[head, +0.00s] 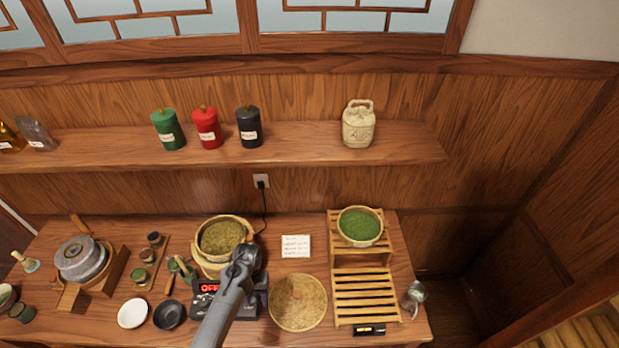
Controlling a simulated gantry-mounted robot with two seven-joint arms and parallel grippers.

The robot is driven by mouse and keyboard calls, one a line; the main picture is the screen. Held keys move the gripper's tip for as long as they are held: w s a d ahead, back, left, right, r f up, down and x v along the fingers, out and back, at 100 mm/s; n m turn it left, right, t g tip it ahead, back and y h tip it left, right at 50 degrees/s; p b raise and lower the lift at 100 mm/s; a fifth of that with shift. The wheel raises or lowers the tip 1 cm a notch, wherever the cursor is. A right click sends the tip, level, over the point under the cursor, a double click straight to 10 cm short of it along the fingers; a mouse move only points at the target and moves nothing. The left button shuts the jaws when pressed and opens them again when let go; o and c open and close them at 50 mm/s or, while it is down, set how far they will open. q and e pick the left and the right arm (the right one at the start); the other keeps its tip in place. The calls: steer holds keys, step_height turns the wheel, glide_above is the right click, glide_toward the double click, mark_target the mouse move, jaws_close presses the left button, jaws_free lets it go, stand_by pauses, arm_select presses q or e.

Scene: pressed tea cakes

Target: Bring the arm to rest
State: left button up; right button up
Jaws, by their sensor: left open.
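My left gripper (246,254) is over the table, above a dark appliance (208,287) with a lit red display. It is open, with nothing seen in it, and its fingers are hard to make out from above. My grey arm comes up to it from the bottom edge. A steamer (207,268) with a basket of olive-green leaves (221,238) stands just beyond and left of the gripper. I cannot tell whether they touch. The gripper and arm hide part of the appliance. My right gripper is not in view.
A round woven tray (298,302) lies right of the arm. A slatted wooden rack (366,290) holds a bowl of green leaf (360,226). A white bowl (132,313), black bowl (169,315) and stone mill (80,257) are left. A shelf (300,146) with canisters runs behind.

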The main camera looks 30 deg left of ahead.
arm_select(q)
steer(key=s+d+f+m+g+y, duration=0.1)
steer(key=s+f+m+y, duration=0.15)
steer(key=s, duration=1.65)
steer(key=w+d+r+m+t, duration=0.1)
steer(key=d+r+m+t, duration=0.1)
steer(key=d+r, duration=0.2)
steer(key=w+d+r+m+t, duration=0.1)
steer(key=d+r, duration=0.3)
steer(key=r, duration=0.6)
steer(key=w+d+r+m+t+h, duration=0.1)
steer(key=d+r+m+t, duration=0.1)
steer(key=d+r+t, duration=0.2)
step_height(320, 180, up, 3)
steer(key=shift+w+d+m, duration=0.3)
steer(key=shift+m, duration=0.05)
